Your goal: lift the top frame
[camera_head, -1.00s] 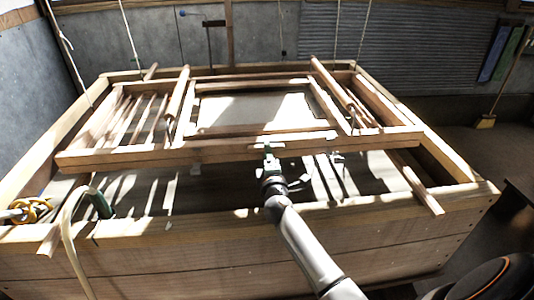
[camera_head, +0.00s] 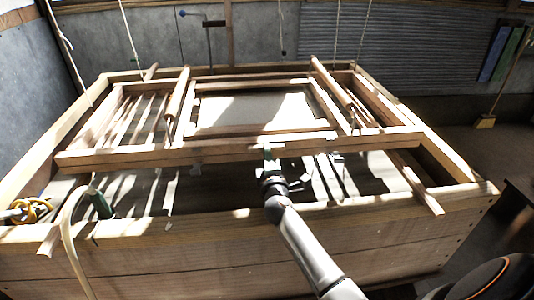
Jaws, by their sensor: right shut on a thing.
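The wooden mould hangs inside a large wooden vat (camera_head: 250,240). The top frame (camera_head: 265,131) is a rectangular wooden frame around a pale inner panel (camera_head: 255,110). A long front bar (camera_head: 350,142) of the hanging structure runs in front of it. My right gripper (camera_head: 268,155) reaches up from the bottom and is shut at the middle of this front bar. The bar hides the fingertips' hold in part, so I cannot tell exactly which wooden piece sits between them.
Ropes (camera_head: 129,30) hang down around the vat. A broom (camera_head: 485,122) leans at the right wall.

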